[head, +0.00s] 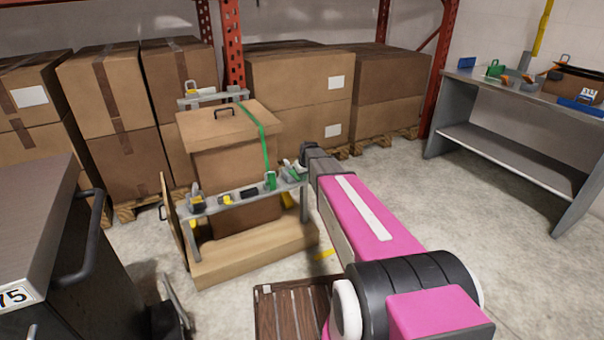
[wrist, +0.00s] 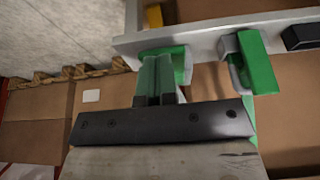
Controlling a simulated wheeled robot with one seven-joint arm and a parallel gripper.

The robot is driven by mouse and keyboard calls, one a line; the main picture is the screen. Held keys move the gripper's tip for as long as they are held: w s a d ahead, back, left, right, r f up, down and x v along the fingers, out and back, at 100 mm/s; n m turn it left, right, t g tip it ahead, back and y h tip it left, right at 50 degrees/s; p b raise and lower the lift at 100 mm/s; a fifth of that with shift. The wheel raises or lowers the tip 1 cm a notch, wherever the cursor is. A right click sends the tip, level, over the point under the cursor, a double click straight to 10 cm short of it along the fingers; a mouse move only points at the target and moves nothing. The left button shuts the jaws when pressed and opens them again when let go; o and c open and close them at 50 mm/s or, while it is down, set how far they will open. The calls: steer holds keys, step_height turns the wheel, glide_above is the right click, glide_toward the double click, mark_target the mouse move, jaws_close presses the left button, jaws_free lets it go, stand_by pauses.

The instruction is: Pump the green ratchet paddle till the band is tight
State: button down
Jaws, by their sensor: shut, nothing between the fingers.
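A tall brown carton (head: 225,140) has a green band (head: 262,135) over its lid and down its front. The band runs to a green ratchet part (head: 270,181) on a grey rail (head: 225,201); a green upright piece on the rail also shows in the wrist view (wrist: 260,65). My gripper (head: 304,158) is at the rail's right end, right of that part. In the wrist view my gripper (wrist: 158,75) is shut and empty, its fingers in front of another green piece (wrist: 170,50). Whether they touch it I cannot tell. The band's tightness does not show clearly.
Black and yellow fittings (head: 197,196) sit along the rail left of the green part. A wooden base (head: 255,254) is under the carton. A dark cabinet (head: 35,225) stands at left, a grey workbench (head: 520,110) at right. Floor between carton and bench is clear.

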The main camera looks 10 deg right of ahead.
steer(key=shift+r, duration=0.8)
steer(key=shift+w+r, duration=0.1)
steer(key=shift+r, duration=0.5)
steer(key=r, duration=0.2)
steer(key=shift+w+a+r, duration=0.2)
steer(key=shift+w+r, duration=0.1)
steer(key=v, duration=1)
steer(key=shift+w, duration=0.2)
steer(key=shift+s+r, duration=0.1)
steer(key=s+f+m+g, duration=0.1)
steer(key=s+f, duration=0.3)
steer(key=s, duration=0.6)
steer(key=s+f+m+g, duration=0.1)
steer(key=s+f, duration=0.3)
steer(key=s, duration=0.6)
steer(key=s+f+m+g+h, duration=0.1)
steer(key=s+f, duration=0.3)
steer(key=s, duration=0.7)
steer(key=shift+a+m+g, duration=0.3)
steer(key=shift+a+g, duration=0.1)
